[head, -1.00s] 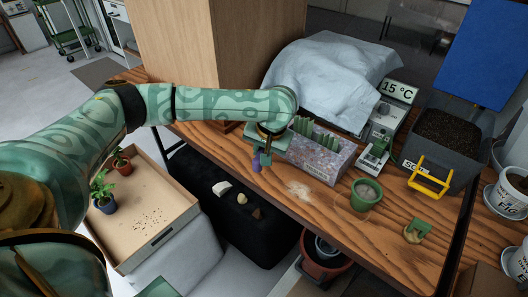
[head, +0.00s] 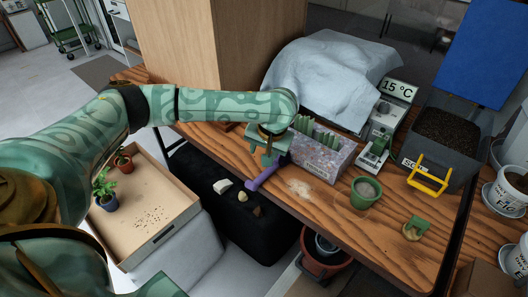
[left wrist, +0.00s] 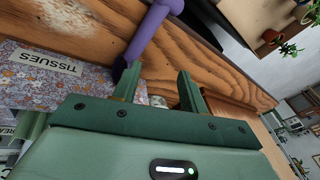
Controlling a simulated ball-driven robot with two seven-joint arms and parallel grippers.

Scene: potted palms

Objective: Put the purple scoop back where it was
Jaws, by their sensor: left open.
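The purple scoop (head: 266,176) lies slantwise at the table's front edge in the head view. Its near end reaches the edge, and its far end is close to the tissue box. It also shows in the left wrist view (left wrist: 147,38), just beyond the fingertips, with its thick end at the top by the table edge. My left gripper (head: 267,160) points down over the table beside the scoop. In the left wrist view its two green fingers (left wrist: 158,78) stand apart with nothing held between them. My right gripper does not show.
The flowered tissue box (head: 322,160) stands behind the scoop. Pale powder (head: 300,188) is spilled on the wooden table (head: 330,212). A green pot (head: 364,193), a grey scale (head: 376,145) and a soil bin (head: 440,150) stand to the right. Stones lie on a black surface below.

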